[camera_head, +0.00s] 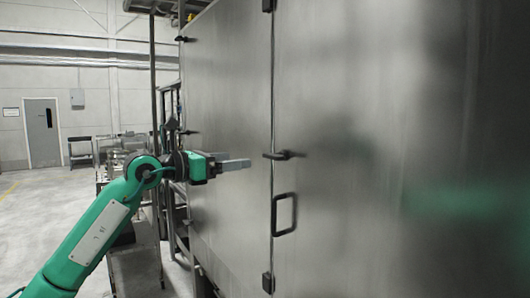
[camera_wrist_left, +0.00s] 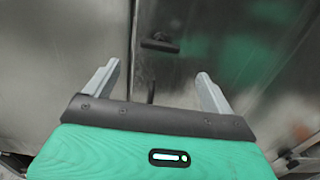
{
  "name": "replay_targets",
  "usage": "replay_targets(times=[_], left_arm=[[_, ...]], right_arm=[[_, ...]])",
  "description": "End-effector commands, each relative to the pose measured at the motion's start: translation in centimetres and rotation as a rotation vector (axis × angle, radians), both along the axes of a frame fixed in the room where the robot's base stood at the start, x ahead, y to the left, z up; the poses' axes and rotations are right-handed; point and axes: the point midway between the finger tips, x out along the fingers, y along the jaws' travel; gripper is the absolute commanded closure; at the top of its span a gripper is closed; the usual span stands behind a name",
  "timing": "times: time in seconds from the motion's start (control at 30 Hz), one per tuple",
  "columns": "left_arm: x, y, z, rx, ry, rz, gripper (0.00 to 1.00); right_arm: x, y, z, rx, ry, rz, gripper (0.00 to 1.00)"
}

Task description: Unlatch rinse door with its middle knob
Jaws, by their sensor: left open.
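The rinse door is a large brushed-steel panel (camera_head: 390,120) to the right of a vertical seam. A dark middle knob (camera_head: 284,155) sits across the seam, lying roughly level. It also shows in the left wrist view, as a dark knob (camera_wrist_left: 159,45) ahead of the fingers. My left gripper (camera_head: 236,164) is to the left of the knob and apart from it, with its grey fingers pointing toward the seam. In the left wrist view my left gripper (camera_wrist_left: 160,80) has its two fingers wide apart with nothing between them. My right gripper is not in view.
A dark D-shaped handle (camera_head: 285,214) is below the knob. Dark hinge-like fittings are on the seam at top and at bottom (camera_head: 268,283). Another steel panel (camera_head: 228,100) is left of the seam. Pipes and machine frames stand behind my left arm; open floor (camera_head: 40,215) lies far left.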

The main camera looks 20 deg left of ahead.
Motion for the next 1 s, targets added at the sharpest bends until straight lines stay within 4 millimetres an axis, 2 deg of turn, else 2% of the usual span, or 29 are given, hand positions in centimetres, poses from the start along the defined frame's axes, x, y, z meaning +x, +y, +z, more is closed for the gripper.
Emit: replay_targets(times=[0.03,0.2,0.5,0.93,1.0], left_arm=[[0.9,-0.8,0.6,-0.003,0.001,-0.003,0.13],[3.9,-3.2,0.6,-0.005,0.002,-0.004,0.13],[7.6,-5.9,0.3,-0.004,0.001,-0.002,0.13],[8.3,-6.5,0.0,-0.003,0.001,0.0,0.13],[8.3,-6.5,0.0,-0.003,0.001,-0.001,0.26]], right_arm=[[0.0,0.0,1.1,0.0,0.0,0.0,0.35],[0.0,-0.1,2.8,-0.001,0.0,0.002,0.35],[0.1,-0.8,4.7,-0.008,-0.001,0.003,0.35],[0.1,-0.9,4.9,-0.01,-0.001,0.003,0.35],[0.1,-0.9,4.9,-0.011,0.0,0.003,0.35]])
